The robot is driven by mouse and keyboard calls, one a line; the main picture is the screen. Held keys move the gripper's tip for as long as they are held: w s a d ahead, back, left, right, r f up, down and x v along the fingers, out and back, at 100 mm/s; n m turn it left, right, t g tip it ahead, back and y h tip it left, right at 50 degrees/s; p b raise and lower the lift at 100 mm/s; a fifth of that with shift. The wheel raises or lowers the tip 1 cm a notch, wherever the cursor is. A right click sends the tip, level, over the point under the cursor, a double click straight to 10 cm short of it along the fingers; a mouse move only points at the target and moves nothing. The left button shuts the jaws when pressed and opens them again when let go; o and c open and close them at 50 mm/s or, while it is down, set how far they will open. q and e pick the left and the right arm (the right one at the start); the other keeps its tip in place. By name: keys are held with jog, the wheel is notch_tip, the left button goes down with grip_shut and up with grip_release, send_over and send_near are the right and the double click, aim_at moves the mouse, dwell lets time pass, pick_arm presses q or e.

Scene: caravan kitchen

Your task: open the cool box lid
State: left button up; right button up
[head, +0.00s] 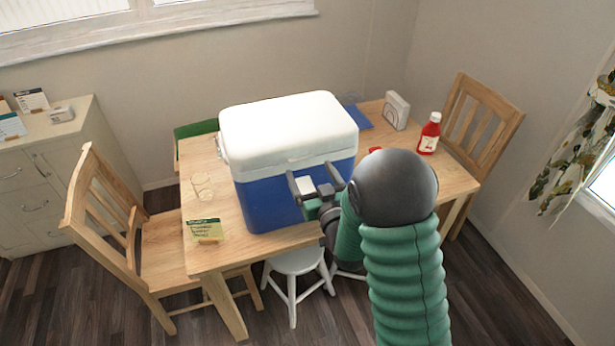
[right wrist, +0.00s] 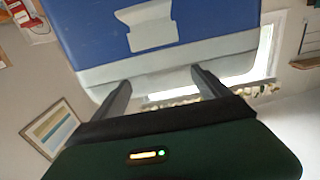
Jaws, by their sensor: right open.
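The cool box (head: 270,190) stands on the wooden table, with a blue body and a thick white lid (head: 285,120). The lid lies flat and closed on the body. A pale patch, perhaps a latch or label, is on the blue front; it shows in the right wrist view (right wrist: 148,25). My right gripper (head: 315,185) is in front of the box's front face, below the lid edge. Its fingers are apart and empty in the right wrist view (right wrist: 160,87), pointing at the box near the lid's rim (right wrist: 145,68). Contact cannot be told. My left gripper is not in view.
On the table (head: 225,262) are a clear glass (head: 202,187), a small card (head: 206,230), a blue sheet (head: 357,117), a napkin holder (head: 397,110) and a red bottle (head: 429,135). Chairs stand at the left (head: 165,255) and right (head: 478,140); a white stool (head: 295,263) is in front.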

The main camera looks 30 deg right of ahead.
aim_at(302, 160)
jog(key=w, duration=0.2)
jog(key=w+a, duration=0.1)
jog(key=shift+w+r, duration=0.15)
jog(key=shift+r, duration=0.2)
jog(key=shift+d+f, duration=0.1)
jog(key=shift+d, duration=0.4)
jog(key=shift+c, duration=0.3)
jog(key=shift+d+f, duration=0.1)
jog(key=shift+d, duration=0.15)
jog(key=c, duration=0.5)
jog(key=shift+a, duration=0.35)
jog(key=c, duration=0.7)
jog(key=shift+d, duration=0.1)
grip_shut()
jog(key=shift+r, duration=0.25)
